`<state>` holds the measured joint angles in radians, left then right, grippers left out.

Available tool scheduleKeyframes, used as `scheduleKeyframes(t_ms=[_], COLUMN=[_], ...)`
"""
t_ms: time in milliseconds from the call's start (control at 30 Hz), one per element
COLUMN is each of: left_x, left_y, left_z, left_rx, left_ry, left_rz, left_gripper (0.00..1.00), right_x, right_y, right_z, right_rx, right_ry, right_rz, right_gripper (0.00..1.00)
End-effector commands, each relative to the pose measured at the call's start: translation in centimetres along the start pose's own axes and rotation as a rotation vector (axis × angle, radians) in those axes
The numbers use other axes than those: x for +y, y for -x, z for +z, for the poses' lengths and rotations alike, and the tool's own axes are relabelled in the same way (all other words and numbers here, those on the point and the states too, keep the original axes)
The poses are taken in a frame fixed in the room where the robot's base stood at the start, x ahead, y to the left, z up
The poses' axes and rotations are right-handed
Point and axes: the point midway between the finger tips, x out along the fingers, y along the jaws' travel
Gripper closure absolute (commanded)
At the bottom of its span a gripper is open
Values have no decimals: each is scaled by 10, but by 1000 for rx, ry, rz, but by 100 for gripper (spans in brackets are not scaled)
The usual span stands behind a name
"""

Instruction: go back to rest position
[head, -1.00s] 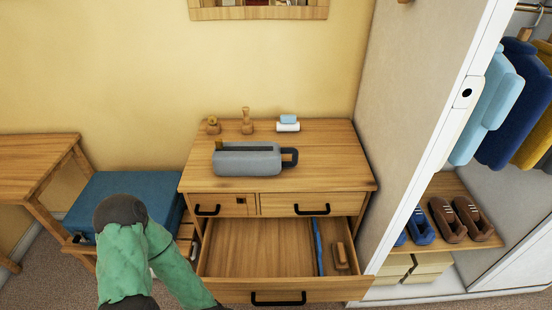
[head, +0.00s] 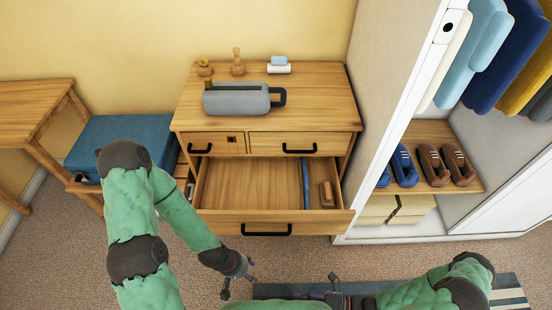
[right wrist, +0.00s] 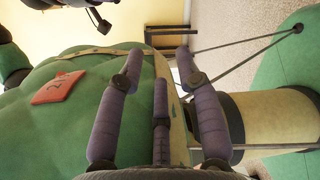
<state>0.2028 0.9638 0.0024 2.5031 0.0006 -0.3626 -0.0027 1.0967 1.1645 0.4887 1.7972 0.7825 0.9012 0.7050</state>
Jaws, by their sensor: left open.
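My left arm, green with dark joints, comes down on the left of the head view. Its gripper (head: 238,284) is open and empty in front of the wooden dresser (head: 315,85), clear of the open drawer (head: 270,228). My right arm lies along the bottom right of the head view, with its gripper (head: 335,290) partly cut off at the bottom edge. In the right wrist view the right gripper (right wrist: 158,70) has its purple fingers spread, with nothing between them; green parts of my own body are behind.
The open drawer holds a blue strip (head: 305,183) and a brush-like wooden item (head: 326,194). A grey toolbox-like thing (head: 235,99) stands on the dresser. Left is a blue case (head: 120,135); right is a wardrobe with shoes (head: 404,166). A striped rug (head: 508,290) lies on the carpet.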

Motion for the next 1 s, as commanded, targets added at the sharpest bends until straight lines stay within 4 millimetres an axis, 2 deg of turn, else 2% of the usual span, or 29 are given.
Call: scheduleKeyframes(t_ms=[100, 200, 367, 467, 533, 700, 867, 1000], left_x=[1, 1, 2, 2, 3, 3, 4, 4], left_y=[2, 3, 5, 7, 8, 9, 10, 10], left_z=[0, 0, 0, 0, 0, 0, 0, 0], left_rx=[0, 0, 0, 0, 0, 0, 0, 0], left_ry=[0, 0, 0, 0, 0, 0, 0, 0], left_rz=[0, 0, 0, 0, 0, 0, 0, 0], left_gripper=[51, 51, 51, 51, 51, 51, 51, 51], right_x=[9, 11, 2, -8, -14, -19, -16, -14], right_y=[-3, 2, 20, 28, 30, 19, 5, 0], right_z=[-16, -29, -29, -13, 5, 56, 88, 96], right_rx=[241, 481, 830, 1018, 1131, 1318, 1388, 1403], right_ry=[201, 443, 882, 1179, 1393, 1854, 2112, 2181], right_rz=[26, 64, 148, 209, 255, 349, 393, 403], right_gripper=[65, 65, 65, 65, 65, 65, 65, 65])
